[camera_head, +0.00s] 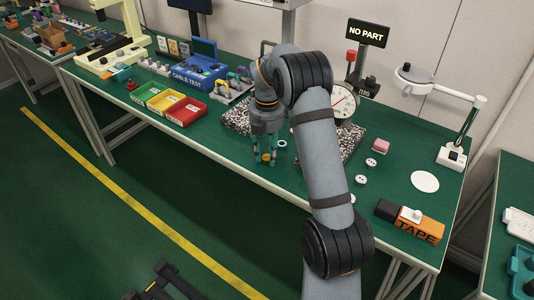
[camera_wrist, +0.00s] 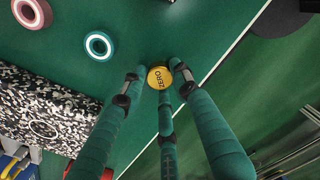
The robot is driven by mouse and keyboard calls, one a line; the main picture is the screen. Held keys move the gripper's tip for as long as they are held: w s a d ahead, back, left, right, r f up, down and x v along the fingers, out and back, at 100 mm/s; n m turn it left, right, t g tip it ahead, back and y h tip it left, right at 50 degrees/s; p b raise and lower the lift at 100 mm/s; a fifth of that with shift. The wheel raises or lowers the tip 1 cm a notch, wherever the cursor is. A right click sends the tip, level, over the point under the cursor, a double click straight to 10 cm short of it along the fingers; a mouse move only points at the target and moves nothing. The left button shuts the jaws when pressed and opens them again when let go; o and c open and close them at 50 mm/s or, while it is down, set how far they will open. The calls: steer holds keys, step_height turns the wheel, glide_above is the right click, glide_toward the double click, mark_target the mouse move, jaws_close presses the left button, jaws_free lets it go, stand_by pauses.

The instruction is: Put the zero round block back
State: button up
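The zero round block (camera_wrist: 159,77) is a small yellow disc marked ZERO, seen between my fingertips in the wrist view. It also shows low among my fingers in the head view (camera_head: 266,157), close to the table's front edge. My gripper (camera_wrist: 160,76) points down with its three fingers close around the block. I cannot tell whether all fingers press on it, or whether it rests on the table.
Red (camera_head: 186,112), yellow and green bins stand left. White discs (camera_head: 361,179), a pink block (camera_head: 381,146) and an orange TAPE box (camera_head: 418,224) are right.

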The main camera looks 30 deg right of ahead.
mark_target(267, 157)
steer(key=o, duration=0.4)
steer(key=shift+c, duration=0.2)
step_height(267, 157, up, 12)
steer(key=p, duration=0.3)
steer(key=shift+r+p, duration=0.2)
steer(key=shift+p, duration=0.1)
